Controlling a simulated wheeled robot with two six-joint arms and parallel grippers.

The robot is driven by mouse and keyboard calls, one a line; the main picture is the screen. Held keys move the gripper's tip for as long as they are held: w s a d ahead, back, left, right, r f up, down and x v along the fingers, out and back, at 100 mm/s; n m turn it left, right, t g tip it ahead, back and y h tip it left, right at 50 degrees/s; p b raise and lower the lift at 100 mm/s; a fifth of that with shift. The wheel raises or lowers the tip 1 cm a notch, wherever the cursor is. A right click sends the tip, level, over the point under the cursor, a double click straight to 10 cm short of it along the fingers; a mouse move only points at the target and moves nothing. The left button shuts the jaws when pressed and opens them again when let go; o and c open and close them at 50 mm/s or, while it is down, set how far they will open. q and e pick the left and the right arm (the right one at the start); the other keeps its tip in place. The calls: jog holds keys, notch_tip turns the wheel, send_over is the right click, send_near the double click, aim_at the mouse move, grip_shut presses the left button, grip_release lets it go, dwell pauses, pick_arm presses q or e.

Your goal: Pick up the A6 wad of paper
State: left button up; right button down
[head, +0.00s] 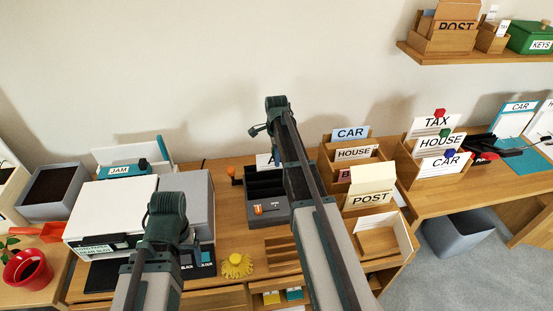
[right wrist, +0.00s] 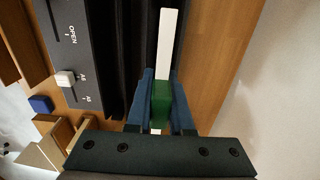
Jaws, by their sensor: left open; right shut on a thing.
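In the right wrist view, a white wad of paper (right wrist: 168,45) shows edge-on as a narrow strip beside the black machine marked OPEN (right wrist: 75,45). A green block (right wrist: 160,103) sits on it, and I take this as the A6 wad; no size mark on it is legible. My right gripper (right wrist: 161,100) has its blue fingers shut on the green block, one on each side. In the head view my right arm hides that gripper and the wad. My left arm shows at lower left, but its gripper is hidden.
A dark grey desk unit (head: 267,212) stands partly behind my right arm. The wooden POST rack (head: 377,240) is right of it, and a white-topped printer (head: 110,205) is at left. A yellow scrubber (head: 237,266) lies in front. A wall shelf (head: 470,55) hangs upper right.

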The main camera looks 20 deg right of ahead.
notch_tip(320, 180, up, 9)
jog(key=p, duration=0.8)
jog(key=shift+r+p, duration=0.15)
jog(key=shift+p, duration=0.15)
